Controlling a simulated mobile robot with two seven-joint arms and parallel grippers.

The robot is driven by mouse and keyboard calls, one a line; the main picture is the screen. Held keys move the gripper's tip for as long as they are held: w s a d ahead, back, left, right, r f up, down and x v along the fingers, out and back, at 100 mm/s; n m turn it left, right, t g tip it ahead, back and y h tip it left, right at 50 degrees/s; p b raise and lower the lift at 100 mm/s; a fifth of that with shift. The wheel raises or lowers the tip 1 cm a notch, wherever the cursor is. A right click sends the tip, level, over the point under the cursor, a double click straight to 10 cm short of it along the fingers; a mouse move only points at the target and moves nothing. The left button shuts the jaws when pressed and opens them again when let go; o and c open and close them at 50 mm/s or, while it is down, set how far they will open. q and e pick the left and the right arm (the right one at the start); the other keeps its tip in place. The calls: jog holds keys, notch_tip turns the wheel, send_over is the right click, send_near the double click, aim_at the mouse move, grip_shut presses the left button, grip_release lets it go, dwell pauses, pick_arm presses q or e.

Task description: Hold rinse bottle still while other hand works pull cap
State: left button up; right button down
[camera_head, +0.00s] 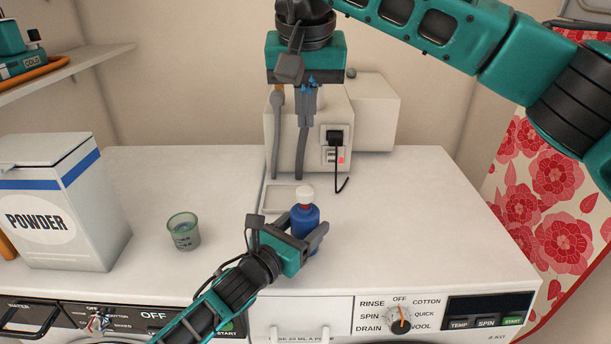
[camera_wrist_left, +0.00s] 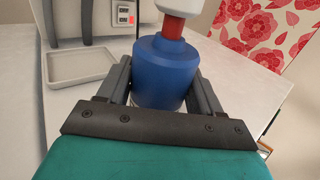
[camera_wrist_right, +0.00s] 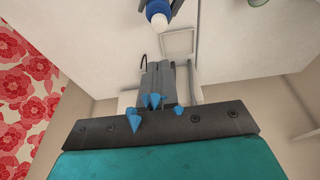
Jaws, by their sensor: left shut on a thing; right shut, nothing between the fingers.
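The rinse bottle (camera_head: 305,226) is blue and stands upright on the white top. Its white pull cap (camera_head: 305,194) faces up, and a red neck (camera_wrist_left: 174,26) shows below the cap in the left wrist view. My left gripper (camera_head: 310,236) is shut on the bottle's body, one finger on each side (camera_wrist_left: 163,85). My right gripper (camera_head: 307,120) is shut and empty, well above and behind the bottle, in front of the beige box. In the right wrist view the bottle (camera_wrist_right: 158,8) and cap (camera_wrist_right: 160,23) show beyond its fingers (camera_wrist_right: 157,75).
The beige box (camera_head: 350,115) with a black plug and cord stands behind. A shallow tray (camera_head: 275,209) lies behind the bottle. A greenish cup (camera_head: 184,232) and a powder box (camera_head: 65,205) stand left. The white top right of the bottle is clear. Flowered cloth (camera_head: 540,185) hangs right.

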jog(key=shift+f, duration=0.1)
send_near(306, 191)
jog(key=x, duration=0.2)
jog(key=w+x, duration=0.1)
jog(key=x, duration=0.2)
jog(key=shift+f, duration=0.1)
jog(key=shift+w+f, duration=0.1)
jog(key=shift+f, duration=0.55)
jog(key=shift+f, duration=1.15)
notch_tip(306, 191, up, 4)
jog(key=shift+r, duration=0.2)
jog(key=v, duration=1)
